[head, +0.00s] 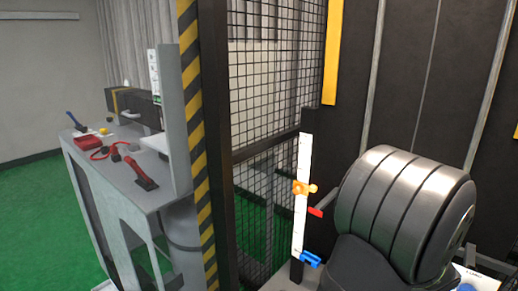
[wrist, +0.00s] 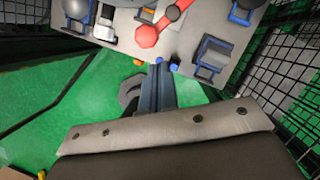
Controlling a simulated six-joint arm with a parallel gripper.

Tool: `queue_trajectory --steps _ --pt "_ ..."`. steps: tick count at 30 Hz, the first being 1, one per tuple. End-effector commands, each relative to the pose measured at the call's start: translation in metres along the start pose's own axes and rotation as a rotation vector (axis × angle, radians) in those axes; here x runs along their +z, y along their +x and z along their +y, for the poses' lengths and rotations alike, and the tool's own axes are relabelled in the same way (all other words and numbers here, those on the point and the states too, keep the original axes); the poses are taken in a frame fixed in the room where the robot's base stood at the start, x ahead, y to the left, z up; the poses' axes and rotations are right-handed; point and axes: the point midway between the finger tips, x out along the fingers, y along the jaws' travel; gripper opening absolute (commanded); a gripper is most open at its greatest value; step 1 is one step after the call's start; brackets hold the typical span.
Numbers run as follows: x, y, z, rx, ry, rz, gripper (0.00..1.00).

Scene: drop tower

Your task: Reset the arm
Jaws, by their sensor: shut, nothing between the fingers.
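In the wrist view my gripper (wrist: 158,66) reaches away from the pale bolted bar at the bottom. Its narrow blue-grey fingers are together and I see nothing held between them. The fingertips appear near the edge of a grey work surface (wrist: 188,48), with green floor beneath; whether they touch it I cannot tell. In the head view I cannot make out the gripper.
In the head view a grey bench (head: 112,182) with red and blue tools stands left, beyond a yellow-black striped post (head: 197,130). Wire mesh (head: 275,85) fills the middle. A white scale (head: 301,205) has an orange slider (head: 301,188) and a blue one (head: 310,259).

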Motion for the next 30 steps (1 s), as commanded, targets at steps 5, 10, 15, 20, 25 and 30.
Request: queue_trajectory --steps 5,10,15,20,25,30 --pt "-0.005 0.008 -0.009 0.039 -0.110 0.009 0.00" --pt "-0.009 0.015 -0.016 0.079 -0.217 0.009 0.00" --pt "-0.014 0.021 -0.024 0.117 -0.323 0.003 0.00" --pt "-0.018 0.028 -0.031 0.153 -0.422 -0.010 0.00" --pt "-0.017 0.028 -0.044 0.206 -0.575 -0.011 0.00" --pt "-0.013 0.030 -0.056 0.262 -0.732 -0.011 0.00"
